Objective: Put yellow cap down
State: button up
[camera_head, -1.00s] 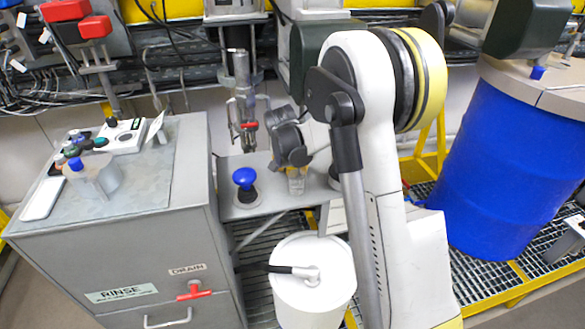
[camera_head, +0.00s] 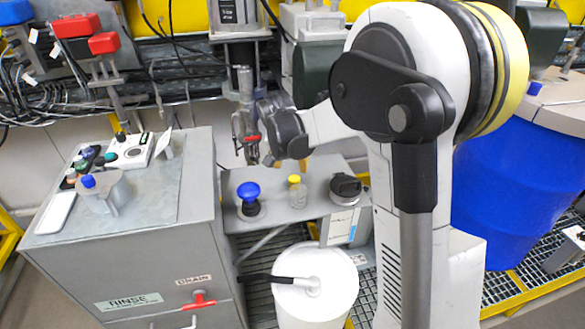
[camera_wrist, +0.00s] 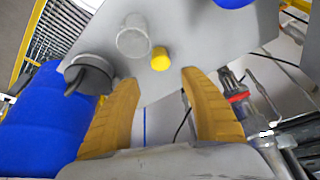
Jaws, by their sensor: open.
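The yellow cap (camera_head: 294,179) shows just above the clear jar (camera_head: 298,195) in the head view. In the wrist view the yellow cap (camera_wrist: 160,59) is beside the clear jar (camera_wrist: 135,38), on the grey shelf (camera_wrist: 205,35), close to the jar's edge; I cannot tell if they touch. My gripper (camera_wrist: 160,80) is open and empty, its two yellow fingers spread on either side below the cap in the picture. In the head view my gripper (camera_head: 290,162) is behind and above the jar and cap, its fingers mostly hidden.
A blue knob (camera_head: 248,192) stands left of the jar and a black round-topped item (camera_head: 345,187) right of it. A white bucket (camera_head: 315,290) is below the shelf; a blue drum (camera_head: 510,190) stands right.

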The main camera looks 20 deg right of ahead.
jog(key=s+a+r+n+t+y, duration=0.1)
jog(key=s+a+r, duration=0.15)
jog(key=s, duration=0.25)
jog(key=s+a+r+n, duration=0.2)
jog(key=s+r, duration=0.2)
jog(key=s, duration=0.1)
jog(key=s+a+r+n+t+y, duration=0.1)
jog(key=s+a+r, duration=0.1)
jog(key=s+r, duration=0.25)
jog(key=s+a+f+n+t+y, duration=0.1)
jog(key=s+a+n, duration=0.3)
jog(key=s, duration=0.9)
jog(key=shift+a+f+t, duration=0.25)
jog(key=shift+f+t, duration=0.05)
jog(key=shift+f, duration=0.25)
